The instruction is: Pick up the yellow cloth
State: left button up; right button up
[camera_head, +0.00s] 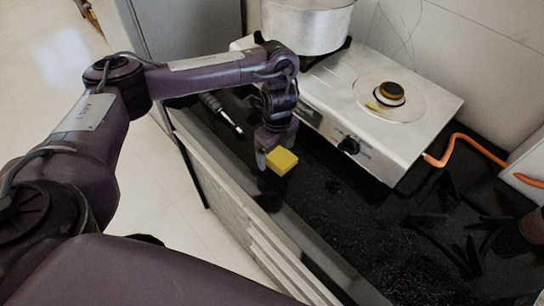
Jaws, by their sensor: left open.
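The yellow cloth (282,161) shows as a small yellow block shape at the front edge of the black counter. The gripper is open. The other finger is not clear behind the cloth and the wrist, and I cannot tell whether the fingers touch the cloth. My right gripper is not in view.
A silver gas stove (360,105) stands just behind the cloth, with a metal pot (305,25) on its left burner. An orange hose (465,140) runs from its right side. The black counter (330,215) is clear to the right of the cloth; dark shapes lie farther right.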

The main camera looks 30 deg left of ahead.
aim_at(277, 154)
pick_arm(q)
jog(key=shift+f, duration=0.2)
jog(key=c, duration=1.1)
jog(key=shift+o, duration=0.2)
jog(key=shift+r+p, duration=0.3)
jog(key=shift+r, duration=0.3)
notch_tip(277, 154, up, 19)
jog(key=p, duration=0.5)
jog(key=shift+f, duration=0.1)
jog(key=o, duration=0.4)
jog(key=shift+d, duration=0.1)
jog(key=c, duration=0.3)
